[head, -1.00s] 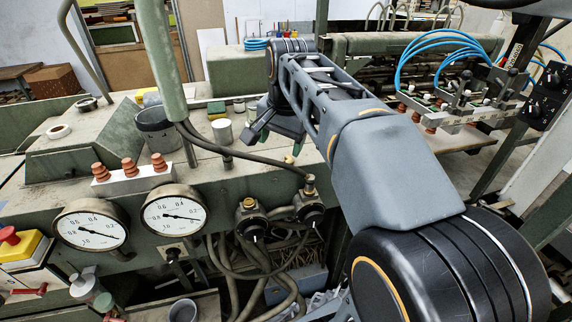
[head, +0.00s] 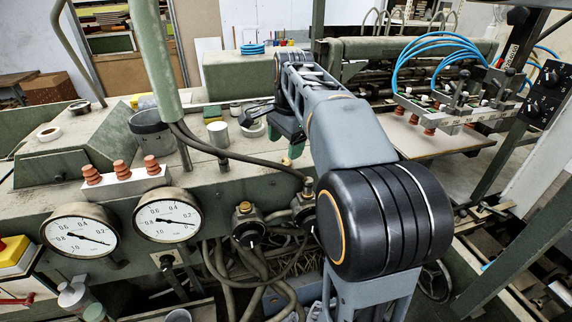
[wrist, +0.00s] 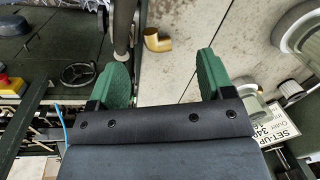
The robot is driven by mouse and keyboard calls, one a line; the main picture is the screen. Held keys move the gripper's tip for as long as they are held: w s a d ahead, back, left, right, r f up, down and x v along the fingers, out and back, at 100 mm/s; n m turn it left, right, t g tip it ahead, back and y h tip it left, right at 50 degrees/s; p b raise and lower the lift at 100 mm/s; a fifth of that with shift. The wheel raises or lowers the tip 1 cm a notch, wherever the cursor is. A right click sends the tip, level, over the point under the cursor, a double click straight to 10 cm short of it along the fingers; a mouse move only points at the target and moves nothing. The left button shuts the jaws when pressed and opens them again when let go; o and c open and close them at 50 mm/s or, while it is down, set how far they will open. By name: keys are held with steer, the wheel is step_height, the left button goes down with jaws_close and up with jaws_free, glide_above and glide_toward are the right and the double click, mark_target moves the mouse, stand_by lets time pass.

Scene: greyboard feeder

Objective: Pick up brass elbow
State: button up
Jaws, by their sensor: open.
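The brass elbow (wrist: 157,40) lies on the grey-beige machine top in the wrist view, near the upper middle. It is a small golden bent pipe piece. My gripper (wrist: 166,72) has its two green fingers spread wide, with nothing between them. The elbow lies beyond the fingertips, between their lines and a little nearer the left finger's side, apart from both. In the head view my gripper (head: 290,146) hangs over the right part of the machine top.
A dark hose or post (wrist: 124,25) stands close left of the elbow. In the head view a black-rimmed pot (head: 150,130), a pale cylinder (head: 218,134) and a green-yellow block (head: 212,114) stand left of my gripper. A white label (wrist: 272,125) is at right in the wrist view.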

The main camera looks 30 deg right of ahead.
mark_target(282, 158)
steer(key=shift+w+a+f, duration=0.1)
steer(key=shift+f, duration=0.8)
steer(key=shift+w+a+f, duration=0.15)
steer(key=shift+f, duration=0.75)
steer(key=shift+w+a+f, duration=0.1)
steer(key=shift+f, duration=0.8)
steer(key=c, duration=1)
steer(key=shift+r, duration=0.1)
